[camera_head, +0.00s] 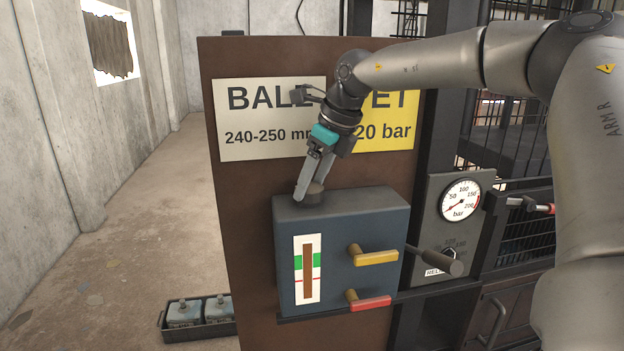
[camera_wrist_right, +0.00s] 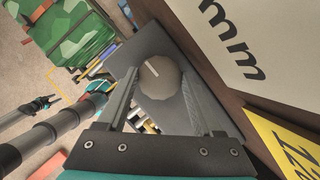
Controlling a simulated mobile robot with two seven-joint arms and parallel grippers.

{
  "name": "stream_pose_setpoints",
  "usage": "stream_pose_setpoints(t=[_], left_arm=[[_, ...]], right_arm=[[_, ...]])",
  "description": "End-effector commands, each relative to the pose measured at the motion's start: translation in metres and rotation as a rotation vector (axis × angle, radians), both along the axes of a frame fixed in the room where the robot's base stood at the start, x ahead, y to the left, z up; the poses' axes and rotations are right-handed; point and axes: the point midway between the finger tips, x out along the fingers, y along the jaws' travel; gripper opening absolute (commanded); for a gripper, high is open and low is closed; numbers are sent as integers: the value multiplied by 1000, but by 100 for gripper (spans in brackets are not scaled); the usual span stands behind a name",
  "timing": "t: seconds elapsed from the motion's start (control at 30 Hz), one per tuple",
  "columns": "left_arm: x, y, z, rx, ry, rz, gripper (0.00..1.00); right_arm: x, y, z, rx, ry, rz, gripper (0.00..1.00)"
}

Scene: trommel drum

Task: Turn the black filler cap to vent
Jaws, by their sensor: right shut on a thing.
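The black filler cap (camera_head: 315,193) stands on the top left of a blue-grey pump box (camera_head: 340,225), partly hidden by my right gripper (camera_head: 306,195). In the right wrist view the cap (camera_wrist_right: 161,80) is round and dark grey with ridged edges and a short white line on its top. My right gripper's two fingers (camera_wrist_right: 160,85) lie on opposite sides of the cap and are shut on it. The cap is seated on the box. No vent label can be read in either view.
The box front carries a sight gauge (camera_head: 307,270), a yellow-handled valve (camera_head: 376,257) and a red-handled valve (camera_head: 370,304). A dark lever (camera_head: 440,262) sticks out right. A brown panel with signs (camera_head: 262,120) stands close behind. A pressure gauge (camera_head: 460,200) is right. Floor at left is mostly clear.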

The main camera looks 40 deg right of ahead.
Motion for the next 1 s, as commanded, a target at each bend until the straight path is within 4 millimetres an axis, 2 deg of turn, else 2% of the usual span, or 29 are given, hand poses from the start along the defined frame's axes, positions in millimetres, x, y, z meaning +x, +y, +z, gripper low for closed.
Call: stream_pose_setpoints(t=[0.23,0.27,0.5,0.8,1.0], left_arm=[[0,0,0,0,0,0,50],[0,0,0,0,0,0,50],[0,0,0,0,0,0,50],[0,0,0,0,0,0,50],[0,0,-5,0,0,0,50]], right_arm=[[1,0,2,-3,-6,5,12],[1,0,2,-3,-6,5,70],[1,0,1,-1,-3,2,97],[0,0,2,-1,-1,1,98],[-7,-2,21,-1,-5,0,98]])
